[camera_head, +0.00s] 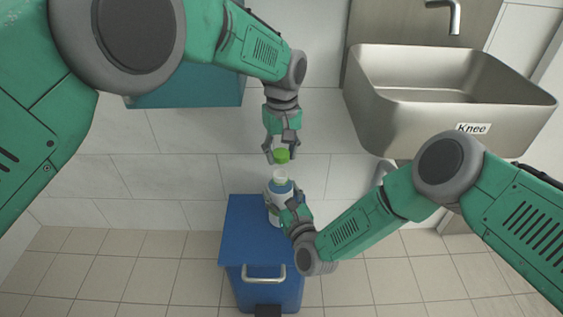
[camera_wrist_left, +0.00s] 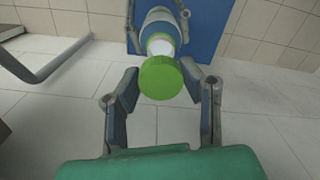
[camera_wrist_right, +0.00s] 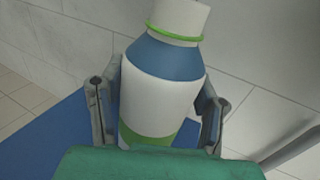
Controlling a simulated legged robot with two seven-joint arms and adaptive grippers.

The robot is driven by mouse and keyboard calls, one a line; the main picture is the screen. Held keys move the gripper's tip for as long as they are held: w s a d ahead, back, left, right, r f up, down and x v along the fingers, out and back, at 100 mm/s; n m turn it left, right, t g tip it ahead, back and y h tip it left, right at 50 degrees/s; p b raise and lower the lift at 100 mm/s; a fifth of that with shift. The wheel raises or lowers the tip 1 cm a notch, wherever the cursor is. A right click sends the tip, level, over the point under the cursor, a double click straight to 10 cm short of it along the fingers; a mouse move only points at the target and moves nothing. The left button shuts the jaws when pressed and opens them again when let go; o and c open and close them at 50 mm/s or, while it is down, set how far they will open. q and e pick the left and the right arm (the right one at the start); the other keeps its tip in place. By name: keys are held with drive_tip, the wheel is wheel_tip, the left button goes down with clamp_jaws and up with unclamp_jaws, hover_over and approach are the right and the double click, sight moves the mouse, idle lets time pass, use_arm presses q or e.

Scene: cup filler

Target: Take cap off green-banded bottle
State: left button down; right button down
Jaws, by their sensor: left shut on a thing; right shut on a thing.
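The bottle (camera_head: 280,188) is white with a blue shoulder, a green ring at the neck and a green band low down; it also shows in the right wrist view (camera_wrist_right: 160,100). My right gripper (camera_head: 284,204) is shut around its body and holds it roughly upright. The green cap (camera_head: 282,156) is off the bottle, a little above its bare white neck. My left gripper (camera_head: 281,150) is shut on the cap, with a finger on each side. The cap also shows in the left wrist view (camera_wrist_left: 161,79), partly covering the neck.
A blue cabinet (camera_head: 240,230) with a metal handle stands below the bottle; I cannot tell whether the bottle touches its top. A metal sink (camera_head: 450,125) labelled "Knee" is at the right. A teal box (camera_head: 190,88) is at the upper left. Tiled wall lies behind.

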drive_tip(key=shift+c, duration=2.3)
unclamp_jaws()
